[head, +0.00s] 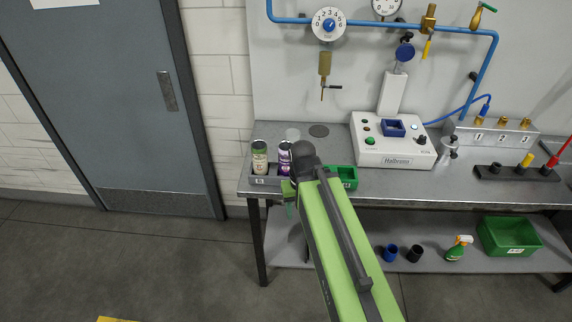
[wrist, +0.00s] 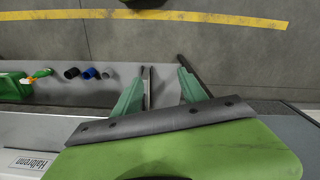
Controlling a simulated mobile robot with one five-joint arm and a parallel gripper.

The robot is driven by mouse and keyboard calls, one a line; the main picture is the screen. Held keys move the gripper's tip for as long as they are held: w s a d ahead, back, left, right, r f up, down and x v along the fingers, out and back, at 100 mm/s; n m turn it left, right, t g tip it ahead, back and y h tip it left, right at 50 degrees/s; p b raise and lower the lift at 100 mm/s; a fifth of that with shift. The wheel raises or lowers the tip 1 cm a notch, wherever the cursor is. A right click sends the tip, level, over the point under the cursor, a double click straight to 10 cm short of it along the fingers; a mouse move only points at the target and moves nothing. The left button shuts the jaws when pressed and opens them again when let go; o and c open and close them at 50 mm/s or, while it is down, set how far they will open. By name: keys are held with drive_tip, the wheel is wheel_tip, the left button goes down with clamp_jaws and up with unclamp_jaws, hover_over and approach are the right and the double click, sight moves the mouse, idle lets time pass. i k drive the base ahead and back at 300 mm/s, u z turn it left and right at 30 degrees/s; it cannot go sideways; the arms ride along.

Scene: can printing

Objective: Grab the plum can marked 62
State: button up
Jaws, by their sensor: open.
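The plum can (head: 284,158) stands upright in a grey tray (head: 262,181) at the left end of the bench, in the head view. My arm hides its right side, and its number is too small to read. In the head view the gripper is mostly hidden behind my arm, near the tray's front edge.
A green tray (head: 346,177) sits right of my arm. The white machine (head: 394,153) stands mid-bench, with a black rack (head: 517,172) farther right. The lower shelf holds a green bin (head: 508,237), a spray bottle (head: 459,247) and dark cups. Floor at left is clear.

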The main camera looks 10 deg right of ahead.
sight(284, 147)
drive_tip(key=u, duration=1)
drive_tip(key=k, duration=0.15)
drive_tip(key=u, duration=2.25)
drive_tip(key=k, duration=0.85)
drive_tip(key=z, duration=1.55)
drive_tip(key=i, duration=1.05)
drive_tip(key=u, duration=0.2)
